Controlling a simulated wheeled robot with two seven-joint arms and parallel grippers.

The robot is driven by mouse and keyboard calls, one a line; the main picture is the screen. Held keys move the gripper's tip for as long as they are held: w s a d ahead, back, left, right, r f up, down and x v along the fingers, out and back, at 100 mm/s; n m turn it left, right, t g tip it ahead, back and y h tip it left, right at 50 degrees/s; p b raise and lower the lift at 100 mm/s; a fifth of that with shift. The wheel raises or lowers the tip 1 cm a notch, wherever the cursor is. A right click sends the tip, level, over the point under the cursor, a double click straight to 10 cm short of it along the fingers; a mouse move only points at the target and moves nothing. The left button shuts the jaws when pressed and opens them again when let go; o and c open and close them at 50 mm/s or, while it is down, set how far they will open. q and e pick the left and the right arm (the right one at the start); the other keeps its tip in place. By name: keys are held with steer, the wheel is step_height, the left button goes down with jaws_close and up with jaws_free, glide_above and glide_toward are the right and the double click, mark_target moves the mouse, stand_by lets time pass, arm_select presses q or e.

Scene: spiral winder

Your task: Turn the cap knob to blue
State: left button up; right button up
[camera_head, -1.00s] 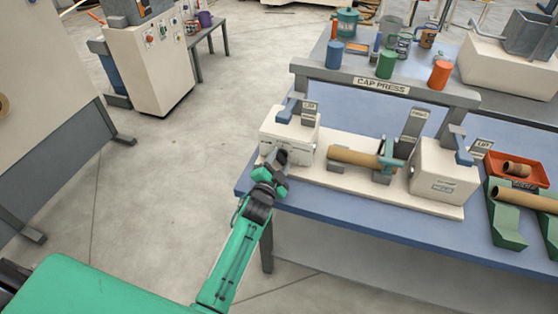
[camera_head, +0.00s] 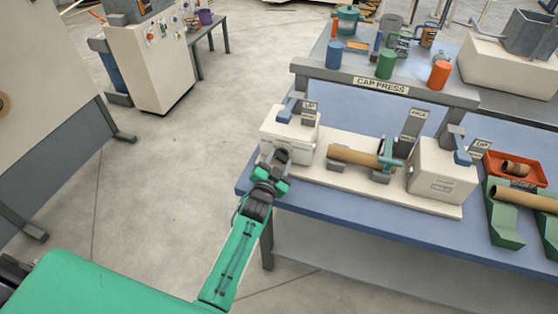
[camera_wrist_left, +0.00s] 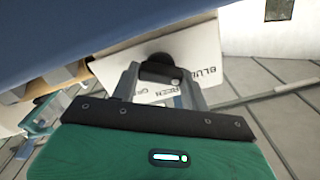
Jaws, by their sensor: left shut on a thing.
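The cap knob (camera_wrist_left: 160,66) is a small dark knob on a white panel (camera_wrist_left: 100,68) in the left wrist view. The panel carries printed words, of which BLUE and part of GREEN can be read. My left gripper (camera_wrist_left: 160,78) is shut on the knob, one finger on each side of it. A small pale mark shows on the knob, but I cannot tell which word it points at. In the head view my left gripper (camera_head: 277,160) is at the front of the left white block (camera_head: 290,133) of the cap press, and hides the knob.
A cardboard tube (camera_head: 355,155) lies across the press, with a right white block (camera_head: 440,172) beyond it. Blue (camera_head: 333,55), green (camera_head: 386,64) and orange (camera_head: 439,75) cylinders stand on the CAP PRESS shelf (camera_head: 350,80). The floor left of the blue table (camera_head: 350,208) is clear.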

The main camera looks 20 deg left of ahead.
arm_select(q)
steer(key=shift+f, duration=0.1)
steer(key=o, duration=0.9)
steer(key=shift+o, duration=0.4)
arm_select(e)
steer(key=shift+d, duration=0.25)
arm_select(q)
steer(key=shift+s, duration=0.1)
steer(key=s+b, duration=0.2)
steer(key=s, duration=1.1)
steer(key=shift+s+a, duration=0.25)
steer(key=shift+s, duration=0.1)
arm_select(e)
steer(key=shift+w+a+f, duration=0.3)
steer(key=shift+w+f, duration=0.4)
steer(key=shift+f, duration=0.15)
steer(key=shift+s+d, duration=0.1)
steer(key=shift+s, duration=0.15)
